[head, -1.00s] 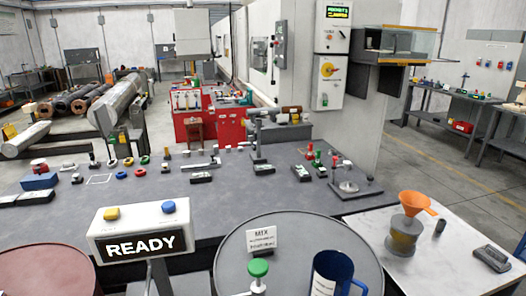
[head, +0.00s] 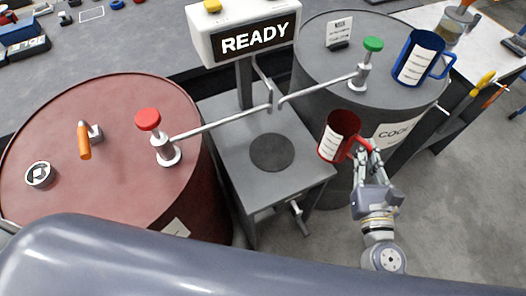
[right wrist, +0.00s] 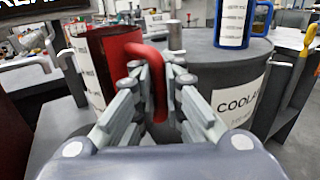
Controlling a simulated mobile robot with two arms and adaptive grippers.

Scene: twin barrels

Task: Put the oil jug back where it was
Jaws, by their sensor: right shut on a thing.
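The red oil jug (head: 337,128) with a white label is held in the air, roughly upright, in front of the grey coolant drum and right of the grey stand (head: 228,120). It also shows in the right wrist view (right wrist: 121,48). My right gripper (head: 364,160) is shut on the jug's red handle, with the fingers on both sides of it in the right wrist view (right wrist: 153,92). The red-brown drum (head: 105,105) stands at the left, with a free area on its lid. My left gripper is not in view.
A blue jug (head: 412,68) stands on the grey coolant drum (head: 325,45). Taps with a red knob (head: 148,119) and a green knob (head: 373,44) rise from the drums; their pipes meet above the stand's dark round pad (head: 271,153). An orange-handled fitting (head: 84,142) is on the red-brown drum.

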